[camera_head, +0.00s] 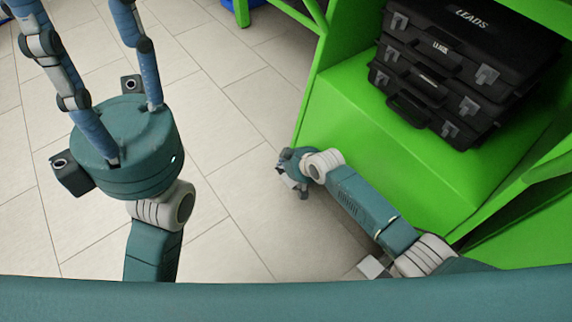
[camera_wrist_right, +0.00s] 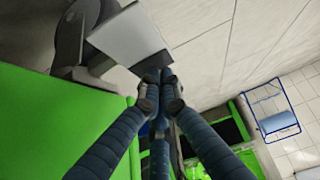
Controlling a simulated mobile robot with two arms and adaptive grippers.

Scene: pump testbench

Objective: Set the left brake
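In the right wrist view, a dark caster wheel (camera_wrist_right: 72,35) with a flat grey metal plate (camera_wrist_right: 132,36) beside it shows at upper left, next to the green frame. A separate brake lever cannot be made out. My right gripper (camera_wrist_right: 160,86) has its fingers drawn together with tips meeting just below the plate's lower edge; whether they touch it is unclear. In the head view the right gripper (camera_head: 293,172) is low beside the green frame's left edge, its fingers mostly hidden. My left gripper (camera_head: 118,130) has its fingers spread and empty, tips cut off at the top.
The green frame (camera_head: 365,105) carries stacked black cases (camera_head: 455,75) on its shelf. A small grey piece (camera_head: 372,267) shows beneath my right arm. Tiled floor (camera_head: 235,130) left of the frame is clear. A blue wire-framed object (camera_wrist_right: 275,112) stands at right in the wrist view.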

